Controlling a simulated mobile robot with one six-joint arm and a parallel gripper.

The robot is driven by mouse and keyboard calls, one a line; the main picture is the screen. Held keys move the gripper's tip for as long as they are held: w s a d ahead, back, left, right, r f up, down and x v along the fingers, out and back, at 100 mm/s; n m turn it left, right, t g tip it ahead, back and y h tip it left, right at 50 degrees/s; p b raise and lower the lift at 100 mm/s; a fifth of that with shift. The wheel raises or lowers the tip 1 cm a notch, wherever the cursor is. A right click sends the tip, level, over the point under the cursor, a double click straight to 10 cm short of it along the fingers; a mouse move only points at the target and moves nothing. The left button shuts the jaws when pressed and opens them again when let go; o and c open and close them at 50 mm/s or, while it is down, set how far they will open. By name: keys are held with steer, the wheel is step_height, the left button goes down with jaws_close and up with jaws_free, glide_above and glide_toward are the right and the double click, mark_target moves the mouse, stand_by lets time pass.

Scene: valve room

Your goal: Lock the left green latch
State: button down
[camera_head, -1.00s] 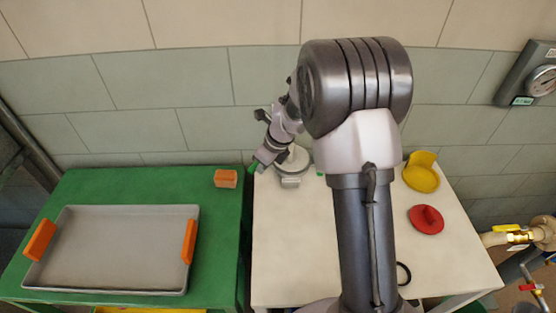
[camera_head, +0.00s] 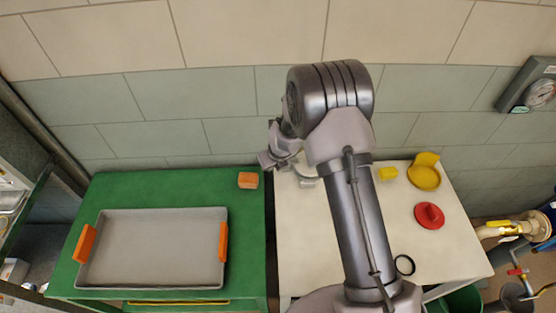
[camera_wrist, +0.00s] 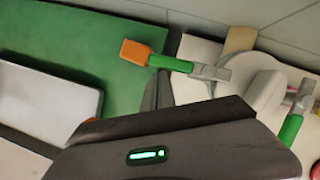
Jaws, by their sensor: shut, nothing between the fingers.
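The left green latch (camera_wrist: 170,63) shows in the wrist view. Its green handle points left, its tip close to or overlapping the orange block (camera_wrist: 135,52). Its grey end meets a pale round fitting (camera_wrist: 265,92). A second green latch (camera_wrist: 290,130) is on the fitting's right side. In the head view the fitting (camera_head: 307,178) is partly behind my arm and I cannot make out the latches. My gripper (camera_head: 266,159) is shut and empty near the back, left of the fitting. In the wrist view its dark housing fills the bottom; the fingertips are not clear.
A grey tray (camera_head: 150,281) with orange handles lies on the green table (camera_head: 180,184). The white table (camera_head: 305,255) holds a yellow block (camera_head: 388,174), a yellow holder (camera_head: 424,176), a red disc (camera_head: 429,215) and a black ring (camera_head: 404,265). A tiled wall stands close behind.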

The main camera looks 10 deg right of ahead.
steer(key=shift+w+a+r+p, duration=0.1)
steer(key=shift+w+a+p, duration=0.15)
steer(key=shift+p, duration=0.4)
steer(key=shift+w, duration=0.2)
steer(key=shift+d, duration=0.1)
